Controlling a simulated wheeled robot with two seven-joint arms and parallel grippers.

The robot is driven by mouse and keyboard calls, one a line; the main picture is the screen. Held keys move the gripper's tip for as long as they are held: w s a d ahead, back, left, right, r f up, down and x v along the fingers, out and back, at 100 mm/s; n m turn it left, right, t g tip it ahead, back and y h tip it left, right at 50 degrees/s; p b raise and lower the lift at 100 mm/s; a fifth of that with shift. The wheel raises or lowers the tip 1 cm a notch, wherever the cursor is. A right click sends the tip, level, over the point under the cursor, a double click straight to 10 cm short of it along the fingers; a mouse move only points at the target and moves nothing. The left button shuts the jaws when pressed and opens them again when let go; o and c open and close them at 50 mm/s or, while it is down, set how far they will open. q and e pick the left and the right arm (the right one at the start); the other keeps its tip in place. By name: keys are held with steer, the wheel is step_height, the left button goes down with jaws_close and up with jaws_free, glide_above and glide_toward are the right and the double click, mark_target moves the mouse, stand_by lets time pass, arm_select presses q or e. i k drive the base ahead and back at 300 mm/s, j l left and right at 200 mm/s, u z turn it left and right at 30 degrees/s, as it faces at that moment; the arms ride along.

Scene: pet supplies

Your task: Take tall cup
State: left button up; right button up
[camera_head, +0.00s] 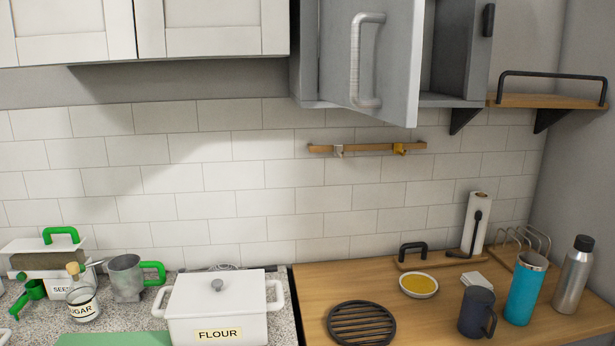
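A tall blue cup (525,291) with a metallic rim stands upright on the wooden counter at the right. A shorter dark mug (474,312) with a handle stands just to its left. A steel bottle (574,276) with a dark cap stands just to its right. The blue cup is in full view, and nothing covers it. Neither of my grippers is in view.
A black round trivet (361,323), a bowl of yellow contents (419,285), a paper roll (475,225) and a wire rack (522,240) share the wooden counter (310,285). A white FLOUR box (219,305) stands left. A grey cabinet door (385,60) hangs open above.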

mark_target(530, 269)
steer(key=l+z, duration=0.15)
steer(key=z, duration=1.1)
